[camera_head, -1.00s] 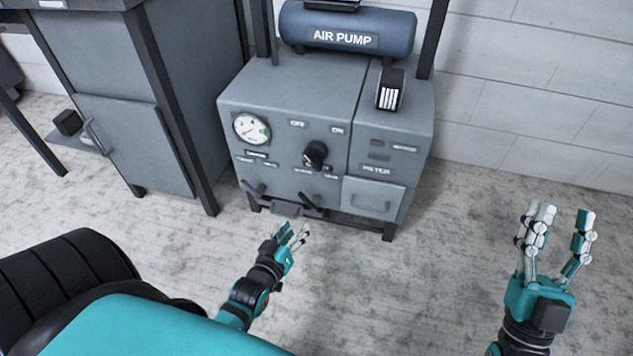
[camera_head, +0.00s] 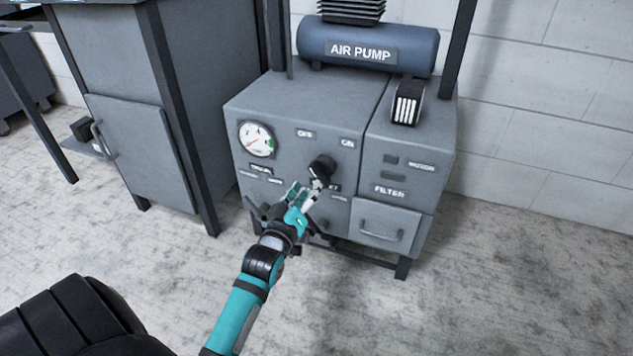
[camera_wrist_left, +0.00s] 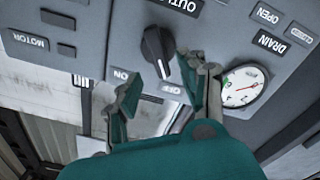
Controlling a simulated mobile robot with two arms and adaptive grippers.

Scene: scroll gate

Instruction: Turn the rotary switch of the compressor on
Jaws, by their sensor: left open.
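The compressor (camera_head: 290,115) is a grey cabinet under a blue tank marked AIR PUMP. Its black rotary switch (camera_head: 322,167) sits on the front panel below the OFF and ON labels. In the left wrist view the picture is turned over, and the switch (camera_wrist_left: 157,52) shows a pale mark on its end nearer the OFF label. My left gripper (camera_head: 307,193) is open, just below and in front of the switch. In the left wrist view its fingers (camera_wrist_left: 160,85) are spread and look empty; contact with the switch cannot be told. My right gripper is out of view.
A round gauge (camera_head: 257,139) is left of the switch. A filter drawer (camera_head: 385,228) with a handle is at the lower right. A grey cabinet (camera_head: 140,150) stands to the left. The floor at the right is clear.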

